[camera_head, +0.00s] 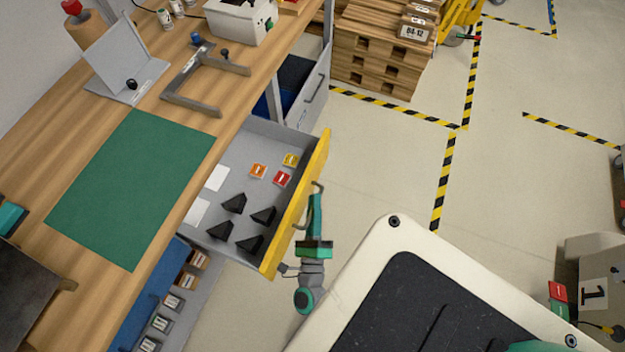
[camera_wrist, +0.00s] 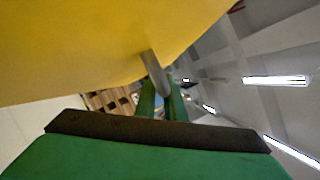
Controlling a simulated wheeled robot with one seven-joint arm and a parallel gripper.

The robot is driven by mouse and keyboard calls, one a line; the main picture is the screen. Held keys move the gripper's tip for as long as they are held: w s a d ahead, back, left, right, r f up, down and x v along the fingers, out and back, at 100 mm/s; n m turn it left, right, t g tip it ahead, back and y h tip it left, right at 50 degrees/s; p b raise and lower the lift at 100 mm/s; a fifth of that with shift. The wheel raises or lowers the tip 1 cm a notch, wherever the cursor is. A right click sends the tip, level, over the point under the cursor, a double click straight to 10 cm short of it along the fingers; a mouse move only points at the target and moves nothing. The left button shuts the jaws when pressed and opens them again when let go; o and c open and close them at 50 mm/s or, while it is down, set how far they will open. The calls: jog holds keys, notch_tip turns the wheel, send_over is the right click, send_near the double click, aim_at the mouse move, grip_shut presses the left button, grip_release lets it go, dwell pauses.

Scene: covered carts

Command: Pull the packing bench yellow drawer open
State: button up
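The packing bench's yellow-fronted drawer (camera_head: 297,205) stands pulled out from under the wooden bench top, its inside showing in the head view. Its yellow front (camera_wrist: 90,50) fills the upper left of the wrist view. A grey bar handle (camera_wrist: 155,72) sticks out from that front and runs between the two green fingers of my gripper (camera_wrist: 163,103). The fingers sit close on either side of the bar. In the head view my gripper (camera_head: 316,205) is at the outer side of the yellow front, by the handle; the arm partly hides the handle.
The drawer holds black wedge blocks (camera_head: 234,204), small coloured cards and white cards. A green mat (camera_head: 132,188) lies on the bench top. A blue bin row (camera_head: 150,290) sits under the bench. Wooden pallets (camera_head: 380,50) stand behind.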

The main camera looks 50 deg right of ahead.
jog(key=shift+o, duration=0.7)
jog(key=shift+s+a+f, duration=0.1)
jog(key=shift+a, duration=0.05)
jog(key=v, duration=1)
jog(key=shift+a, duration=0.2)
